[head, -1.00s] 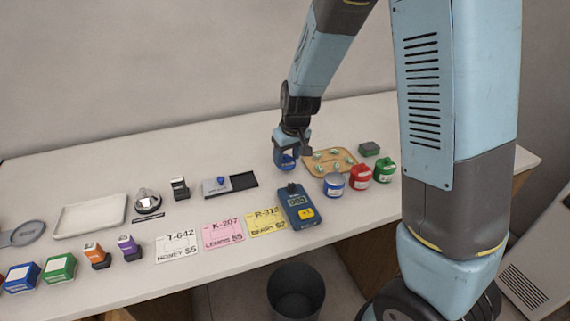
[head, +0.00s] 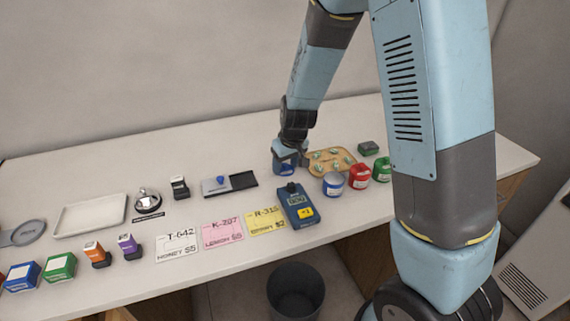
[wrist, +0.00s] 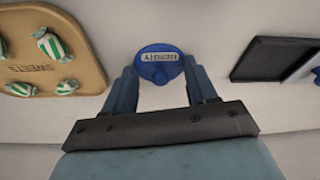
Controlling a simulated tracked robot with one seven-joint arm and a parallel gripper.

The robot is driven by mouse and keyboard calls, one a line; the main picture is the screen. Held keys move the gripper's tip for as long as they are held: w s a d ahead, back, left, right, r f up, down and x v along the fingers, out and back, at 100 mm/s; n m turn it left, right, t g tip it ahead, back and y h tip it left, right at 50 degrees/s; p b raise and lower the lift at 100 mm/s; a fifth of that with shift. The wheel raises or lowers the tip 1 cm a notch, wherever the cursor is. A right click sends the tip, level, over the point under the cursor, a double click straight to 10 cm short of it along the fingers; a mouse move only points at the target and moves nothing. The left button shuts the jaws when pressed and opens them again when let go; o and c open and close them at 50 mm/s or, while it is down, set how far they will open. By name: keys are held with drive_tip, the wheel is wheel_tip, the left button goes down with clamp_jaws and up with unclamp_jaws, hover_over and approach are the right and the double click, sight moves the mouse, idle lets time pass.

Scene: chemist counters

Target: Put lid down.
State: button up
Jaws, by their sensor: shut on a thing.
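The blue lid (wrist: 158,68) is between the two fingers of my gripper (wrist: 160,82) in the wrist view, with HONEY on its label. In the head view my gripper (head: 287,160) is shut on the lid, low over the counter (head: 225,153), left of the wooden sweets board. The fingers mostly hide the lid there, and I cannot tell whether it touches the counter. A blue jar (head: 334,184) without a knobbed lid stands to the right and nearer the front.
The sweets board (head: 345,159) lies just right of my gripper; it also shows in the wrist view (wrist: 88,55). Red (head: 359,177) and green (head: 382,170) jars stand right of the blue jar. A black-and-grey tray (head: 230,183) lies left.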

drive_tip(key=shift+s+d+f, duration=0.15)
drive_tip(key=shift+s+f, duration=0.2)
drive_tip(key=shift+f, duration=0.2)
drive_tip(key=o, duration=0.8)
drive_tip(key=shift+o, duration=1)
drive_tip(key=shift+s, duration=0.1)
drive_tip(key=shift+a+r, duration=0.3)
drive_tip(key=shift+r, duration=0.15)
drive_tip(key=w+v, duration=0.1)
drive_tip(key=v, duration=1.1)
drive_tip(key=s+d+r+m+t, duration=0.1)
drive_tip(key=s+d+r+m, duration=0.2)
drive_tip(key=s+d+r, duration=0.8)
drive_tip(key=s+d+r+m+t, duration=0.1)
drive_tip(key=s+d+r, duration=0.2)
drive_tip(key=s, duration=0.2)
drive_tip(key=s+d+r+m+h, duration=0.1)
drive_tip(key=s+d+r, duration=0.1)
drive_tip(key=s, duration=0.4)
drive_tip(key=shift+s+d+r+t, duration=0.15)
drive_tip(key=shift+d+r+t, duration=0.25)
drive_tip(key=shift+d, duration=0.05)
